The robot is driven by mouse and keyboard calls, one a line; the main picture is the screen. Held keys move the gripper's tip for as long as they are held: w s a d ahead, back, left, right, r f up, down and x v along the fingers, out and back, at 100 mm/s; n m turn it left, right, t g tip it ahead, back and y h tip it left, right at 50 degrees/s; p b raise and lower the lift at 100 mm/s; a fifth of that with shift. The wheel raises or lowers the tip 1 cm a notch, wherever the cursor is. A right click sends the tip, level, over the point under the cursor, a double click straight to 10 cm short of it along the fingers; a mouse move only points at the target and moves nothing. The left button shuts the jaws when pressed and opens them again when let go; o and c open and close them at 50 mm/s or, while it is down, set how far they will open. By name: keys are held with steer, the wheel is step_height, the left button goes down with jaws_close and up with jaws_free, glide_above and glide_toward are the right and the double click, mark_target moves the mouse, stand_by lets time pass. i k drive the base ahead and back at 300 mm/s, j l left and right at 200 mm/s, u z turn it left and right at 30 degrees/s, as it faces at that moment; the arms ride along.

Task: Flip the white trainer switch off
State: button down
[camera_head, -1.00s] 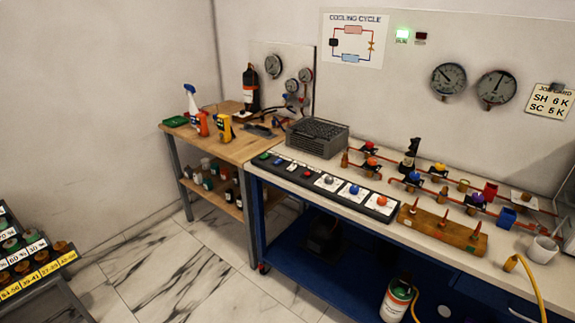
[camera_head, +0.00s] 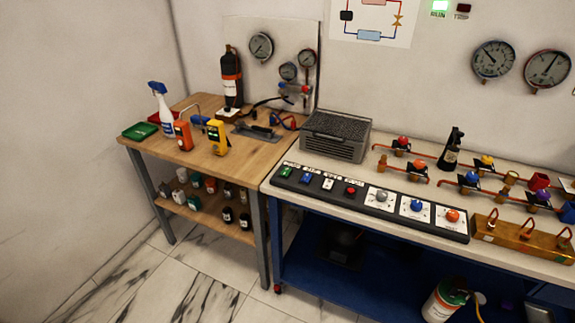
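The white trainer switch (camera_head: 328,184) sits in the black control strip (camera_head: 374,204) along the front edge of the trainer bench. A green switch (camera_head: 286,172) and a blue switch (camera_head: 305,178) are to its left. A red button (camera_head: 350,190) is to its right. The white switch is too small to tell which way it is tipped. The green RUN lamp (camera_head: 439,8) on the wall is lit. My gripper is not in view.
Right of the red button are white, blue and orange knobs (camera_head: 452,215). A grey finned unit (camera_head: 335,136) stands behind the strip. A wooden bench (camera_head: 190,153) with a spray bottle (camera_head: 162,108) and meters is at left. The floor (camera_head: 175,285) in front shows clear.

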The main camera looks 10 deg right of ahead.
mark_target(328, 185)
steer(key=i+j, duration=0.65)
steer(key=j, duration=0.25)
